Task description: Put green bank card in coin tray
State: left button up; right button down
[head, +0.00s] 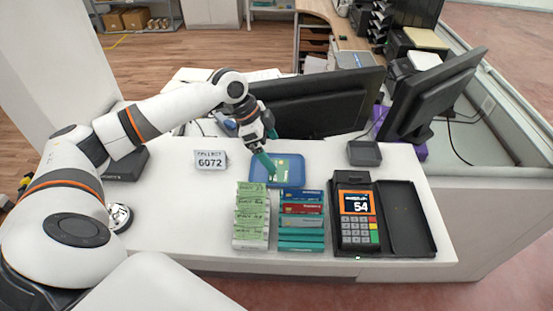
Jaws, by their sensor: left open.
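A green card (283,172) lies in the shallow blue tray (297,180) at the middle of the counter, behind the stacks. My left gripper (271,156) is over the tray with its teal fingers apart. One fingertip reaches down at the card's left side; I cannot tell whether it touches. Nothing shows between the fingers. My right gripper is not in view.
Green banknote stacks (252,215) and a rack of cards (301,222) stand in front of the tray. A card terminal (356,218) is at right, a small dark tray (364,153) behind it. Monitors (315,104) stand at the back. A "6072" sign (210,160) is left.

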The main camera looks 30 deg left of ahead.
pick_arm(q)
jog(key=b+v, duration=0.1)
jog(key=v, duration=0.6)
dwell(0.3)
